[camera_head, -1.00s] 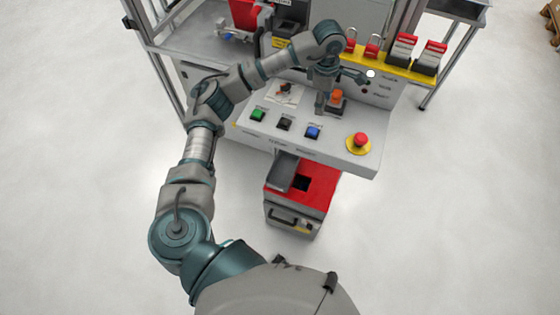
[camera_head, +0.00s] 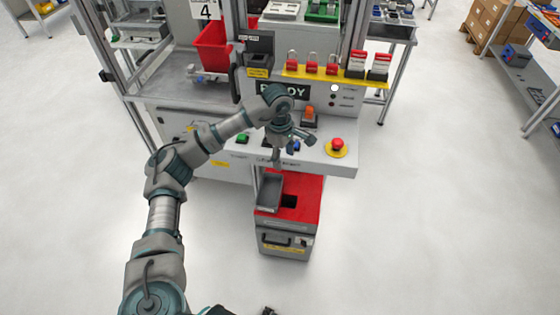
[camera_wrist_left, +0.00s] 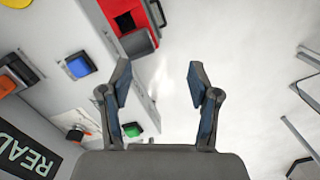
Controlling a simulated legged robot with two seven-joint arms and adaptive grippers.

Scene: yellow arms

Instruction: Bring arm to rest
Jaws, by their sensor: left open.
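My left arm (camera_head: 165,215) reaches up from the bottom left of the head view. It ends in my left gripper (camera_head: 292,150), open and empty, in front of the control panel (camera_head: 325,157). The gripper partly covers the row of buttons; the green button (camera_head: 242,138) and part of the blue button (camera_head: 296,146) show beside it. In the left wrist view, the two fingers of the gripper (camera_wrist_left: 160,75) are spread with nothing between them; pale floor shows behind. The green button (camera_wrist_left: 132,130) and blue button (camera_wrist_left: 80,65) show there too. My right gripper is not in view.
An orange switch (camera_head: 309,114) and a red emergency button (camera_head: 337,145) stand on the panel. Red padlocks (camera_head: 312,65) hang on a yellow rail above. A red-topped cart (camera_head: 300,186) with a grey tray (camera_head: 269,193) stands below. Floor (camera_head: 430,220) to the right is clear.

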